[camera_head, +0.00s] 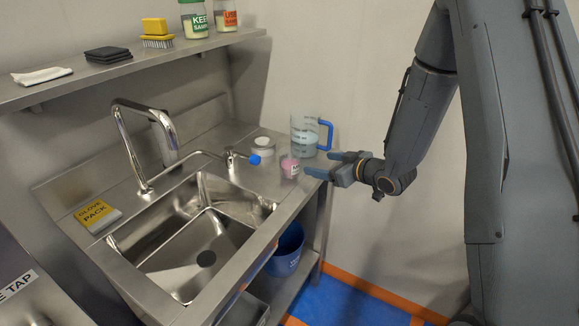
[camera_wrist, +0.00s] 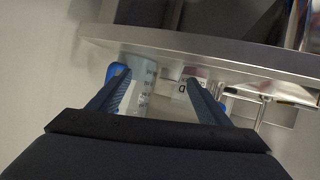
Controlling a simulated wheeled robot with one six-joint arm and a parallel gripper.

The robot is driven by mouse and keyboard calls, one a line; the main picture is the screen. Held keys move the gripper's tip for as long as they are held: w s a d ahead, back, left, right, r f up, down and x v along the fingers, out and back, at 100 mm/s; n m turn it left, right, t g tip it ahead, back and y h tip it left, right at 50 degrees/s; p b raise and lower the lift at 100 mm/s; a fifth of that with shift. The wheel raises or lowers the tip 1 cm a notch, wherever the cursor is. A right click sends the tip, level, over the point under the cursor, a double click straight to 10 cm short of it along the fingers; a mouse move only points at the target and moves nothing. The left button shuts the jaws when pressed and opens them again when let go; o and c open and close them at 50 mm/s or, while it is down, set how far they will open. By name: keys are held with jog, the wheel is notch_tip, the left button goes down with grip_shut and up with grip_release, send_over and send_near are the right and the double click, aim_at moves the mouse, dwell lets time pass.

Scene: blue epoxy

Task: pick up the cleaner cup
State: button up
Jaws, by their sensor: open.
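The small cup with pink contents and a white label (camera_head: 289,166) stands on the steel counter near its right front edge. In the wrist view its white label (camera_wrist: 186,88) shows partly behind the right finger. My gripper (camera_head: 320,164) is open and empty, just right of the cup at about counter height. In the wrist view the gap between the fingers (camera_wrist: 158,80) is empty, with the cup beyond it toward the right finger. I cannot tell whether a finger touches the cup.
A clear jug with a blue handle (camera_head: 304,135) stands close behind the cup and gripper; it also shows in the wrist view (camera_wrist: 140,85). The sink (camera_head: 208,228) lies front left.

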aim_at(299, 164)
jog(key=a+y, duration=0.1)
jog(key=y, duration=0.1)
jog(key=s+a+n+y, duration=0.1)
jog(key=y, duration=0.1)
jog(key=s+a+n+y, duration=0.1)
jog(key=y, duration=0.1)
jog(key=shift+a+f, duration=0.35)
jog(key=shift+s+a+r+n+y, duration=0.15)
jog(key=shift+s+a+n+y, duration=0.15)
jog(key=shift+a+y, duration=0.2)
jog(key=p+x, duration=0.3)
jog(key=x, duration=0.3)
jog(key=shift+w+d+r, duration=0.1)
jog(key=shift+w+r, duration=0.05)
jog(key=shift+w+a, duration=0.4)
jog(key=shift+a, duration=0.1)
jog(key=c, duration=1.2)
